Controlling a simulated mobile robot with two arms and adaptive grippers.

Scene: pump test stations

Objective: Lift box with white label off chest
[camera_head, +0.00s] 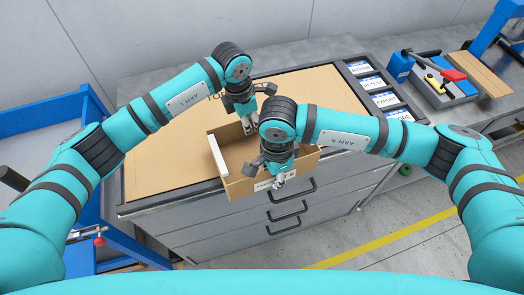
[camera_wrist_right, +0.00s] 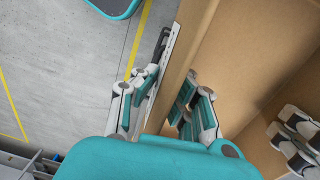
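An open cardboard box (camera_head: 239,187) with a white label (camera_head: 285,177) on its near wall stands near the front edge of the chest (camera_head: 150,180). My right gripper (camera_head: 279,182) is at the near wall. In the right wrist view its fingers (camera_wrist_right: 168,92) sit on either side of that wall (camera_wrist_right: 183,45); whether they clamp it is unclear. My left gripper (camera_head: 246,127) is at the box's far wall. It also shows at the lower right of the right wrist view (camera_wrist_right: 290,138). Its grip on the wall is not clear. My right arm hides part of the box.
A tan mat (camera_head: 160,160) covers the chest top, with labelled bins (camera_head: 372,84) along its right side. A blue frame (camera_head: 40,113) stands at left. Chest drawer handles (camera_head: 285,210) face me.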

